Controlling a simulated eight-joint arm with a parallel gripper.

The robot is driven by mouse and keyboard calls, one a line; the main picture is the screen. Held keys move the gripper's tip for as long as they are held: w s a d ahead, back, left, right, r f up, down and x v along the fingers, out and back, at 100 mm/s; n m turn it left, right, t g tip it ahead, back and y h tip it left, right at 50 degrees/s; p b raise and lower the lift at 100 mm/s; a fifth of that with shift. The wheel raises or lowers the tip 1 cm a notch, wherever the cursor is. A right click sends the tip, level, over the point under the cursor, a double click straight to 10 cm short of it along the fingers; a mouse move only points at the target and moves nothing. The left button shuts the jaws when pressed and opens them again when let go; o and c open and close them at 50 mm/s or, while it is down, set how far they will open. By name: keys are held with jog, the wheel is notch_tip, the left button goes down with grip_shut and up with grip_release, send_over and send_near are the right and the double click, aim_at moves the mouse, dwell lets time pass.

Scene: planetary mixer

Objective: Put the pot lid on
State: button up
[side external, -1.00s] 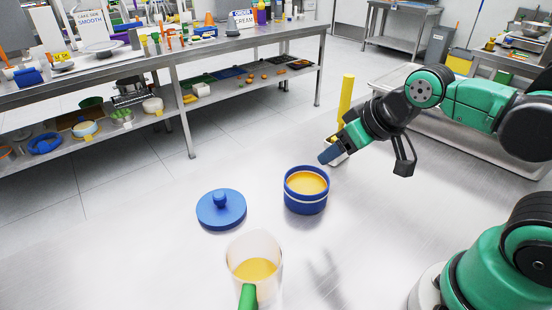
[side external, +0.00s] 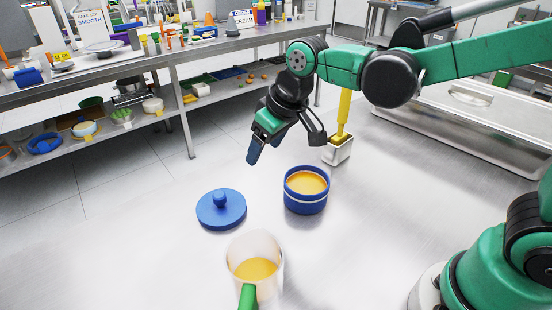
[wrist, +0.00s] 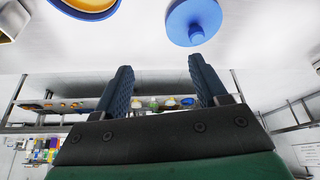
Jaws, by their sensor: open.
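The blue pot lid (side external: 221,210) with a round knob on top lies flat on the metal table, left of the pot. The blue pot (side external: 306,196) has a white band, stands upright and uncovered, and holds an orange-yellow filling. My gripper (side external: 253,154) is in the air above and behind the lid and pot, pointing down, with nothing held. In the wrist view my gripper (wrist: 161,75) has its two fingers apart. That view also shows the lid (wrist: 194,18) at the top and part of the pot (wrist: 88,6), cut off by the frame's edge.
A clear jug (side external: 254,262) with a green handle and yellow content stands in front of the lid and pot. A white and yellow-handled holder (side external: 339,148) stands behind the pot on the right. A metal shelf bench (side external: 150,72) runs along the back. The table left of the lid is clear.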

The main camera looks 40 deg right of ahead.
jog(key=n+g, duration=0.1)
jog(key=n, duration=0.1)
send_over(219, 195)
jog(key=s, duration=0.1)
jog(key=f, duration=0.6)
jog(key=shift+s+d, duration=0.15)
jog(key=shift+d, duration=0.15)
jog(key=shift+x, duration=2.75)
jog(key=shift+s, duration=0.1)
grip_shut()
